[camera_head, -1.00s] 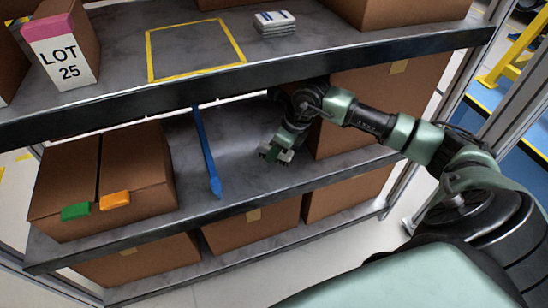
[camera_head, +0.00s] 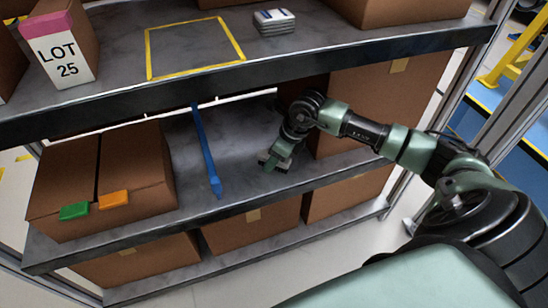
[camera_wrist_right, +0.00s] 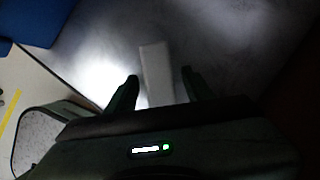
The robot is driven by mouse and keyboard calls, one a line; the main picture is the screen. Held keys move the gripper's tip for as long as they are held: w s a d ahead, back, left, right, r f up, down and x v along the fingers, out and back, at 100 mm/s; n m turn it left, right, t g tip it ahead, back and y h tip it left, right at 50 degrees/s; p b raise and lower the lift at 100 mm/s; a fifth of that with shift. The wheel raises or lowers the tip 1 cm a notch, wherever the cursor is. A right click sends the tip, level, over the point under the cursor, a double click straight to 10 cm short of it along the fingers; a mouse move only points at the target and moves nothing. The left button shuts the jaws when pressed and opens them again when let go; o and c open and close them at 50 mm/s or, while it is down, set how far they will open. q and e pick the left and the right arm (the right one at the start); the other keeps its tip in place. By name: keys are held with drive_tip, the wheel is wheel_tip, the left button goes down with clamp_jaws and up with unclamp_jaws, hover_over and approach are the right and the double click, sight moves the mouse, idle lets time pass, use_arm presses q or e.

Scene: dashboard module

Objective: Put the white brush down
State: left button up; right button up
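The white brush (camera_wrist_right: 157,72) shows in the right wrist view as a pale bar between my right gripper's two dark fingers (camera_wrist_right: 160,84). A narrow gap shows on each side of it, so the fingers look open around it. Its lower end is hidden by the gripper body. In the head view my right gripper (camera_head: 276,163) is low over the grey middle shelf (camera_head: 245,172), with a small pale part of the brush at its tip. The brush seems to be at the shelf surface; exact contact is hard to tell. My left gripper is not in view.
A long blue tool (camera_head: 206,150) lies left of the gripper. A box with green and orange tabs (camera_head: 70,175) stands further left, and a large box (camera_head: 385,95) stands right. The upper shelf edge (camera_head: 200,85) runs above. Bare shelf lies between blue tool and gripper.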

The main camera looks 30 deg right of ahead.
drive_tip(key=shift+d+r, duration=0.1)
drive_tip(key=shift+r, duration=0.3)
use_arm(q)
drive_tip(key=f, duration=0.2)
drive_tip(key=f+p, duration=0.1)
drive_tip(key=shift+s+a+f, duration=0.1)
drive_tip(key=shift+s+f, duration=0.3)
use_arm(e)
drive_tip(key=v, duration=0.7)
drive_tip(key=shift+s, duration=0.1)
drive_tip(key=shift+f, duration=0.1)
